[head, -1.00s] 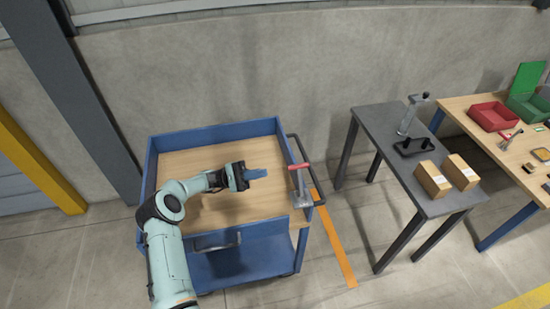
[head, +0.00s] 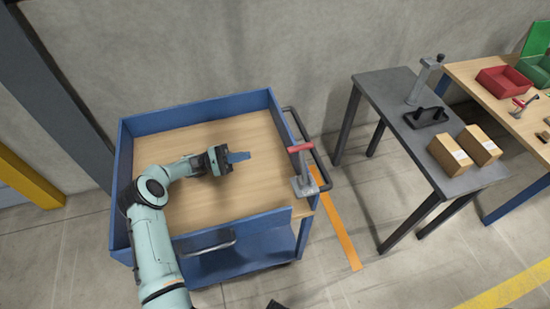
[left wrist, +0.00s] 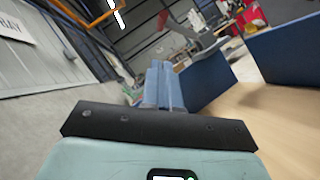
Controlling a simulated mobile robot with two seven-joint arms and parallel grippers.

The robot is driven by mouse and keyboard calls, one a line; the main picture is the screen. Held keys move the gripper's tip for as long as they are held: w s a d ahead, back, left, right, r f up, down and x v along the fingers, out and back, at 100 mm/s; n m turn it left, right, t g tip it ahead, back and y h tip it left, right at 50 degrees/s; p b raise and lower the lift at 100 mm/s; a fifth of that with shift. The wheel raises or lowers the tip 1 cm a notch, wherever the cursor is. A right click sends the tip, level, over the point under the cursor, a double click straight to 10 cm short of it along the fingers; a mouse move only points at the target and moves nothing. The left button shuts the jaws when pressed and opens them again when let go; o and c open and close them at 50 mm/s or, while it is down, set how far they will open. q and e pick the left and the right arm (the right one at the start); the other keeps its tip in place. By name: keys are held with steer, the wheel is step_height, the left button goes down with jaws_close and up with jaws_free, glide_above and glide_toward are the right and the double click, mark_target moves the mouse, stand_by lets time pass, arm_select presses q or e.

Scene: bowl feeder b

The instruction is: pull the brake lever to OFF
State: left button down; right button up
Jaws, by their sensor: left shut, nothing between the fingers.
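The brake lever (head: 303,168) is a grey upright arm with a red cross handle (head: 300,147), mounted on a grey base at the right side of the blue cart (head: 198,113). My left gripper (head: 243,156) is shut and empty above the cart's wooden top, to the left of the lever and apart from it. In the left wrist view its blue fingers (left wrist: 163,84) are together and point ahead, with a blurred grey and red shape, probably the lever (left wrist: 205,42), beyond them. No ON or OFF marking is readable. My right gripper is not clearly seen.
The cart has raised blue walls and a dark push rail (head: 318,165) beside the lever. A grey table (head: 385,88) with two cardboard boxes (head: 450,157) stands to the right. A wooden bench (head: 475,70) with a red bin (head: 505,82) is farther right. The cart top is clear.

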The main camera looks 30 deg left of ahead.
arm_select(q)
steer(key=shift+a+f, duration=0.1)
steer(key=shift+f, duration=0.2)
steer(key=s+r+p+x, duration=0.1)
steer(key=s+p+x, duration=0.1)
steer(key=x, duration=1.1)
steer(key=shift+r, duration=0.35)
steer(key=shift+s+r+m, duration=0.1)
steer(key=shift+r+m, duration=0.15)
steer(key=shift+m, duration=0.15)
